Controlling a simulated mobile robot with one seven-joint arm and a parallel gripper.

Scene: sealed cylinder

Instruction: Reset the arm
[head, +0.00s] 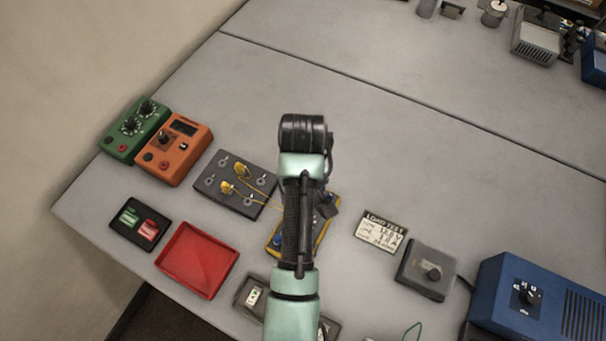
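My arm rises from the bottom of the head view and reaches over the near part of the grey workbench (390,130). Its black upper joint is at the top of the arm, above the bench. A dark part of my gripper (328,204) seems to show just right of the forearm, over a yellow-edged meter (322,238). Its fingers cannot be made out, and the arm hides much of the meter. I cannot see whether anything is held.
Left are a green box (133,128), an orange meter (174,151), a dark terminal board (216,189), a red tray (197,258) and a black holder (137,223). Right are a load-test card (381,230), a grey knob box (425,268) and a blue supply (545,300). The bench middle is clear.

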